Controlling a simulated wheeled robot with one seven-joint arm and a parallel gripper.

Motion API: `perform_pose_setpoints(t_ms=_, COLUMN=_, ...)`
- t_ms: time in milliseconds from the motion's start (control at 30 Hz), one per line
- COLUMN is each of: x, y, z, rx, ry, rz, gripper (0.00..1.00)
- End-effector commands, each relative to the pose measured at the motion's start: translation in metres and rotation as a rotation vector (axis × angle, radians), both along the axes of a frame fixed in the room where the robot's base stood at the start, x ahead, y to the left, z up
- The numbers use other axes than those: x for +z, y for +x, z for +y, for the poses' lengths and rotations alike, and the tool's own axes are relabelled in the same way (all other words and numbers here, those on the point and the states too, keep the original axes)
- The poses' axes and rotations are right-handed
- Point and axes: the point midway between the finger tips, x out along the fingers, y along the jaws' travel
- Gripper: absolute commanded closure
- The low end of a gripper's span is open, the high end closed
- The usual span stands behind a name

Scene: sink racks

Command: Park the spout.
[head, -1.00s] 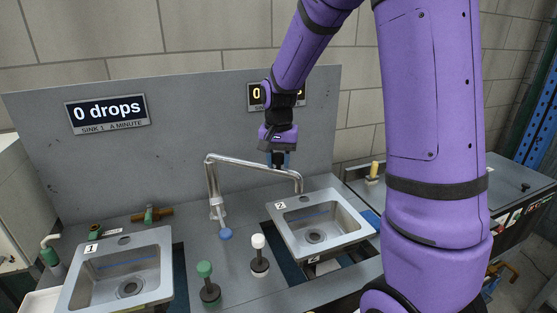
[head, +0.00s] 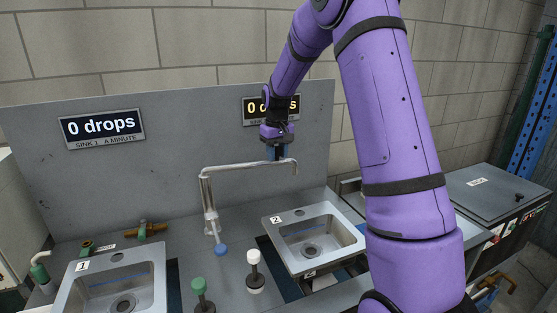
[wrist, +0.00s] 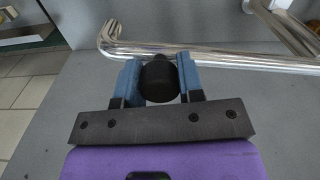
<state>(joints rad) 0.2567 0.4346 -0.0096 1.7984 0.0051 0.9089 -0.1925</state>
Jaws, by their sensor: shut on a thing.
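The silver spout (head: 247,167) rises from its post between the two sinks and reaches right, with its bent tip behind and above the back rim of sink 2 (head: 272,228). My gripper (head: 277,152) is at the spout's arm near its tip. In the wrist view, the blue fingers of my gripper (wrist: 160,82) are shut on a black round knob (wrist: 160,80) beside the spout (wrist: 215,56). The spout's bent end shows there at left. How the knob joins the spout is hidden. A blue-ended lever (head: 221,249) hangs at the post's foot.
Sink 1 (head: 75,285) is at lower left. Green (head: 200,287) and white (head: 254,258) knobs stand between the sinks. The grey back panel (head: 190,145) is close behind the spout. The sink 1 sign (head: 102,127) reads 0 drops; the sink 2 sign (head: 256,108) is partly hidden.

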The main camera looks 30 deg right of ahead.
Motion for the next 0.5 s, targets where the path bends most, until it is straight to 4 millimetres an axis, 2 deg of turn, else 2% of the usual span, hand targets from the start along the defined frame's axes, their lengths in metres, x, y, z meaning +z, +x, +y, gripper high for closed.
perform_pose_setpoints(t_ms=200, x=0.0, y=0.023, z=-0.007, rx=0.099, ry=-0.001, rz=-0.002, gripper=1.0)
perform_pose_setpoints(t_ms=500, x=0.0, y=0.035, z=-0.009, rx=0.152, ry=0.0, rz=-0.002, gripper=1.0)
